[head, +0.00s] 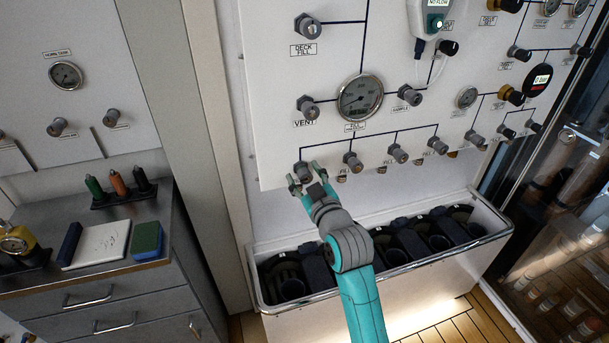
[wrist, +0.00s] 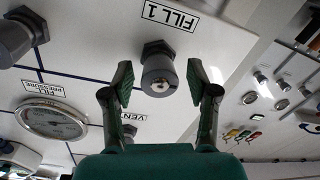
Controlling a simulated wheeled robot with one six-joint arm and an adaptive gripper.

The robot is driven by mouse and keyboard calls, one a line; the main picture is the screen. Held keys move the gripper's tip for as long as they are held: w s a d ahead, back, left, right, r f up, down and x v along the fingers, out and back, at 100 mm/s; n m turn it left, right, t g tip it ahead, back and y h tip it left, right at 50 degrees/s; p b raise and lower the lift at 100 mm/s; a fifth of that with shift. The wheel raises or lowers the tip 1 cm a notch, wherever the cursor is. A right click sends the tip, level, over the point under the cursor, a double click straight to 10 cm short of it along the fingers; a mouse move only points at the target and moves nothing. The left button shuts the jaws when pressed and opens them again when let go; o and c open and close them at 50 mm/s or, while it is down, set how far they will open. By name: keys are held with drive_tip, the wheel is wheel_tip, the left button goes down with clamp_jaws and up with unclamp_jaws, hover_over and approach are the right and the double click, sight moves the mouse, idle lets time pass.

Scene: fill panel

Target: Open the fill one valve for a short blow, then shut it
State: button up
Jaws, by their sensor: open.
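The fill one valve is a grey round knob (wrist: 158,76) on the white panel, beside a label reading FILL 1 (wrist: 169,15). In the head view the knob (head: 303,169) is the leftmost of the lower row of knobs. My gripper (wrist: 160,86) is open, with one finger on each side of the knob. Gaps show between the knob and both green finger pads in the wrist view. In the head view my gripper (head: 306,181) is at the lower left of the panel, partly covering the knob and its label.
The fill pressure gauge (head: 360,98) is up and right of the knob, with the vent knob (head: 307,106) above. Another fill knob (head: 352,161) stands close on the right. A trough with dark holders (head: 258,283) runs below the panel. A grey cabinet (head: 95,270) stands left.

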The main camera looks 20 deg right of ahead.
drive_tip(key=shift+w, duration=0.2)
clamp_jaws()
idle(0.3)
